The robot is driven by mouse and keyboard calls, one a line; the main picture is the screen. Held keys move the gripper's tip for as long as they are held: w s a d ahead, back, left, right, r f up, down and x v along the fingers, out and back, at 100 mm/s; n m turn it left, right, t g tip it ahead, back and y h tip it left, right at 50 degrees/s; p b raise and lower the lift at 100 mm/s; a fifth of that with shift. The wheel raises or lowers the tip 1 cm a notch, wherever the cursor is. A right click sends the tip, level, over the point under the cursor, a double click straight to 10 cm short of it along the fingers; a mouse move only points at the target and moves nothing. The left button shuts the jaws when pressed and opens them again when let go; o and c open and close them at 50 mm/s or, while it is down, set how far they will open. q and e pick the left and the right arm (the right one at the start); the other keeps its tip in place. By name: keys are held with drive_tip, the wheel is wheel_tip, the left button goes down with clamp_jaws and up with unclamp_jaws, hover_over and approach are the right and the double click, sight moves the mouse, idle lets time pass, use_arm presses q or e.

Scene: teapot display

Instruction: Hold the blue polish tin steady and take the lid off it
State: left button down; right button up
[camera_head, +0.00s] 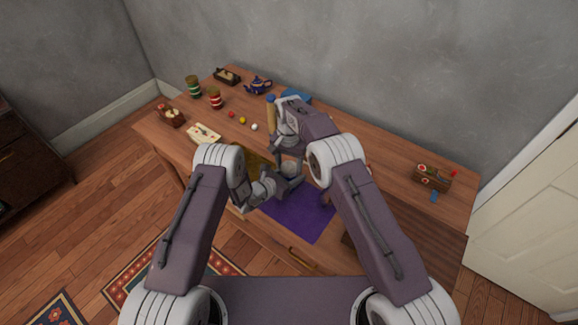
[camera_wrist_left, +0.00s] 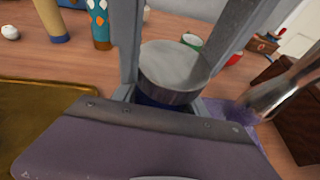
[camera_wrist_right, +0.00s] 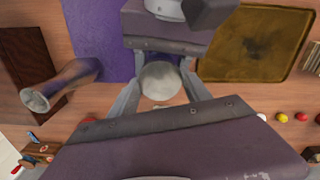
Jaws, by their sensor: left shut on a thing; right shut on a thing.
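The blue polish tin (camera_wrist_left: 158,99) shows as a dark blue band under its round grey lid (camera_wrist_left: 173,66) in the left wrist view. The lid sits on top of it, and I see no clear gap. The lid also shows from above in the right wrist view (camera_wrist_right: 161,80). My left gripper (camera_head: 272,186) is shut on the tin; my right gripper (camera_head: 288,160) is shut on the lid, its fingers on either side of it. Most of the tin's body is hidden by the grippers.
A purple mat (camera_head: 300,222) lies in front of the grippers. A brass tray (camera_wrist_right: 262,40) lies beside them. A blue teapot (camera_head: 258,86) and striped jars (camera_head: 215,98) stand at the back left. A wooden block (camera_head: 432,178) is at the right. A vase-like object (camera_wrist_right: 62,84) stands close by.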

sight(289, 168)
drive_tip(key=shift+r, duration=0.75)
drive_tip(key=shift+r, duration=0.1)
wheel_tip(289, 168, up, 4)
drive_tip(key=shift+f, duration=0.1)
use_arm(q)
drive_tip(key=c, duration=0.5)
unclamp_jaws()
